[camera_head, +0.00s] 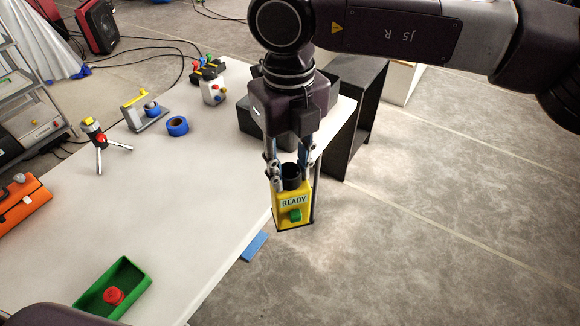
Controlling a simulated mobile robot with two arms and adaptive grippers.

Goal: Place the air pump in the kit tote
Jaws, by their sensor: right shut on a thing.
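My right gripper (289,185) points down at the table's right edge, shut on a yellow box (291,205) with a dark round top, a READY label and a green knob. I cannot tell for sure that this is the air pump. The box looks upright, and its height over the table edge or floor is unclear. No thing is clearly marked as the kit tote. A green open tray (136,272) with a red knob (113,295) in it lies at the table's near end. My left gripper is out of view.
The white table (170,205) has a broad clear middle. Blue tape (177,125), a small tripod (101,143) and an orange case (20,203) lie on it. A black container (258,123) stands behind my right gripper. A dark shelf unit (362,105) stands beyond.

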